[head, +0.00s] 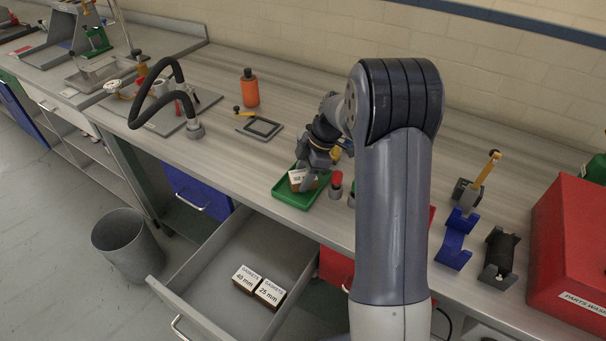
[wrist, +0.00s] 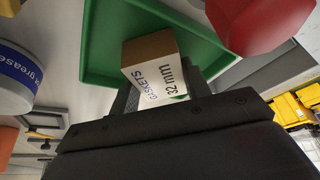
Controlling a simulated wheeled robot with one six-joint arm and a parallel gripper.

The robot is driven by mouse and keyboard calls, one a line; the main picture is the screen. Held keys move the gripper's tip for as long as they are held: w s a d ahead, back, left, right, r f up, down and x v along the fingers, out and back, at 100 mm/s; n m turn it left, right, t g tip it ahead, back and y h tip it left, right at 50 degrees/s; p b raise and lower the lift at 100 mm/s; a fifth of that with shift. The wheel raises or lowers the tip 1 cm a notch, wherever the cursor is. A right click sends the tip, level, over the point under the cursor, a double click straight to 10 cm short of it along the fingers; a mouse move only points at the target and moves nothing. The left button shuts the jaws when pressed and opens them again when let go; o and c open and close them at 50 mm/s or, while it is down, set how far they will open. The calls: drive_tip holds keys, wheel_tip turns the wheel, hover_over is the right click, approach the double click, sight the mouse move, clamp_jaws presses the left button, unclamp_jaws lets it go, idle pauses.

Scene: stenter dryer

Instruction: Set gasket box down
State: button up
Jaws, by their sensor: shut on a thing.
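The gasket box (wrist: 155,75), brown cardboard with a white label reading "GASKETS 32 mm", is between the fingers of my gripper (wrist: 165,105) in the wrist view. In the head view the box (head: 301,179) shows at the green tray (head: 292,197) on the bench, with my gripper (head: 312,176) shut on it from above. The tray (wrist: 100,45) lies behind the box in the wrist view. I cannot tell whether the box touches the tray floor.
An open drawer (head: 220,262) below holds a 40 mm gasket box (head: 244,279) and a 25 mm one (head: 269,293). A red-topped item (head: 336,184) stands just right of the tray. An orange bottle (head: 249,88) and a dark frame (head: 262,128) are behind it.

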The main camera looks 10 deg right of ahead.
drive_tip(key=shift+f, duration=0.1)
drive_tip(key=o, duration=1)
drive_tip(key=v, duration=1.2)
drive_tip(key=shift+b, duration=0.35)
